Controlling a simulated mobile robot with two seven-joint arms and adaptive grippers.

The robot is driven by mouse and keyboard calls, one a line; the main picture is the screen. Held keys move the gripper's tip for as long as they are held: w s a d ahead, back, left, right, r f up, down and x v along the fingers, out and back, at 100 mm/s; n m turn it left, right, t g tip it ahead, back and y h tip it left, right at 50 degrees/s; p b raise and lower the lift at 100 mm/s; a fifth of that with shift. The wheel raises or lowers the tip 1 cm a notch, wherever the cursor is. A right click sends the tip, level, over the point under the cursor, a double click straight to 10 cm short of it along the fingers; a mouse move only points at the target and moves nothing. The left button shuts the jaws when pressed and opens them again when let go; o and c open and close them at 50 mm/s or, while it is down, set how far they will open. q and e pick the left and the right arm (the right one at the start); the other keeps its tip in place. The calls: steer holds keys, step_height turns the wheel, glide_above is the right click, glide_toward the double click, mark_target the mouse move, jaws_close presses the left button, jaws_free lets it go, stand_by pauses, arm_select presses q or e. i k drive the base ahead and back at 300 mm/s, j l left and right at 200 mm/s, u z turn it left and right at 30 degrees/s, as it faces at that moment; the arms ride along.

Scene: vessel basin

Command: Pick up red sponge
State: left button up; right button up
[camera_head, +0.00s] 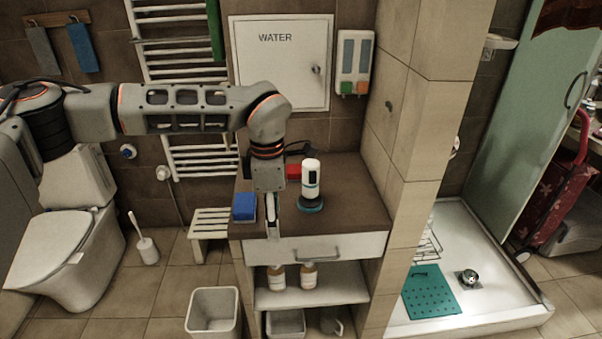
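A small red block (293,172), which looks like the red sponge, lies toward the back of the brown counter (352,195). My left arm partly hides it. My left gripper (272,232) points down over the counter's front part, nearer the front edge than the red block and apart from it. Its fingers are seen nearly edge-on, so I cannot tell how far apart they are. No held object shows at them. My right gripper is not in view.
A blue sponge (244,207) lies left of my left gripper. A white and black bottle-like device (311,179) stands on a teal base just right of it. A tiled wall (405,150) bounds the counter on the right. The counter's right part is clear.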

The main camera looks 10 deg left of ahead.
mark_target(293, 171)
steer(key=i, duration=1)
